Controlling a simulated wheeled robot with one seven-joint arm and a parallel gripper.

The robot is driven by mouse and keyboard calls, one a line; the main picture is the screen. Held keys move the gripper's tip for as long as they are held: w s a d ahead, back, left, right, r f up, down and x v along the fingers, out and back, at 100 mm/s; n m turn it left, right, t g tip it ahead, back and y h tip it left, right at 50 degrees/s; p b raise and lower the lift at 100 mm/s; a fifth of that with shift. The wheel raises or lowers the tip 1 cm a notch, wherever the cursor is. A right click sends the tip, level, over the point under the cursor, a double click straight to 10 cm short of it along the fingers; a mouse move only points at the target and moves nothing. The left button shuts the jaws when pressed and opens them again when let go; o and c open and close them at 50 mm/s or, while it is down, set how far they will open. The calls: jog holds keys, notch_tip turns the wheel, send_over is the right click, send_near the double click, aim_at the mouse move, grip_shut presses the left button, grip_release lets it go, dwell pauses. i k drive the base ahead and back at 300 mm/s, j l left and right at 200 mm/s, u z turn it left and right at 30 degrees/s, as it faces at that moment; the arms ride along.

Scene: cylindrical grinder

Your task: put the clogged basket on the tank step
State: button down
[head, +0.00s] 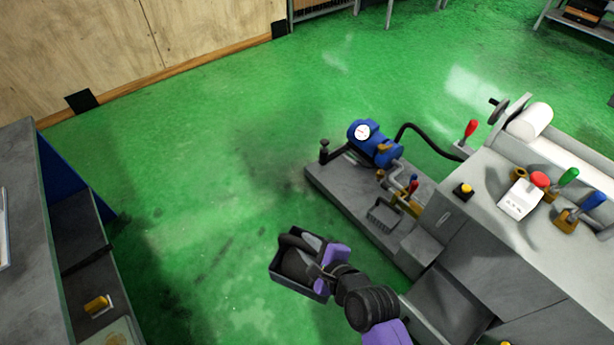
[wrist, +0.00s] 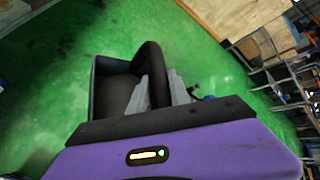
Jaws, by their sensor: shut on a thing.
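The clogged basket (head: 280,285) is a dark open box with a thick arched handle and dark contents. It hangs above the green floor, left of the coolant tank. My gripper (head: 322,272) is shut on it at its handle side. In the wrist view the basket (wrist: 102,80) and its dark handle show beyond the grey fingers of my gripper (wrist: 165,92). The low grey tank (head: 335,180) sits against the machine and carries a blue pump. A grey step-like block (head: 421,246) lies at its near end, apart from the basket; I cannot be sure it is the tank step.
The blue pump (head: 375,145), a black hose and small levers stand on the tank. A slotted grey piece (head: 384,217) lies nearer. The grinder (head: 490,240) fills the right side. A grey shelved bench (head: 45,250) stands at left. Open green floor lies between.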

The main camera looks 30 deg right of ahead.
aim_at(343, 182)
jog(key=i+j, duration=0.1)
jog(key=i, duration=0.35)
jog(key=i+j+z, duration=0.15)
jog(key=i, duration=0.3)
jog(key=i+j, duration=0.1)
jog(key=i, duration=0.35)
jog(key=i+z, duration=0.5)
jog(key=i+j+z, duration=0.1)
jog(key=i+z, duration=0.2)
jog(key=z, duration=0.15)
jog(key=i+j+z, duration=0.25)
jog(key=z, duration=0.25)
jog(key=i, duration=0.1)
